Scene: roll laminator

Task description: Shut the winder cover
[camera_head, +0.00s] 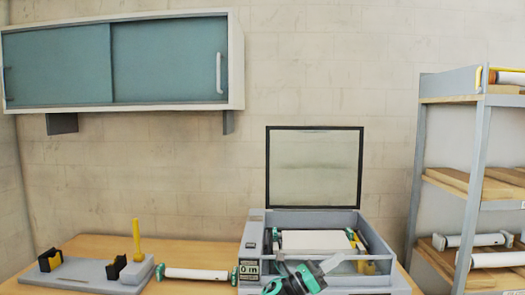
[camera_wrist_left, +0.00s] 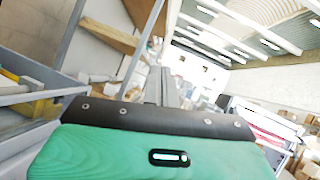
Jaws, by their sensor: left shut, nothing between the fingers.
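The winder cover (camera_head: 315,168), a clear pane in a dark frame, stands upright and open at the back of the grey laminator (camera_head: 255,236). Inside the open machine lies a white roll (camera_head: 312,240) with green and yellow end parts. My left gripper (camera_head: 332,263), green, black and grey, is at the front of the machine, low in the head view and well below the cover. It is shut and empty, apart from the cover. In the left wrist view its green body and narrow grey fingers (camera_wrist_left: 168,88) show, but the cover cannot be made out. My right gripper is not in view.
A white roll with green ends (camera_head: 196,274) lies on the wooden table (camera_head: 92,247) left of the machine. A grey stand with a yellow post (camera_head: 137,240) is further left. A shelf rack (camera_head: 478,150) stands at right; a teal wall cabinet (camera_head: 110,62) hangs upper left.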

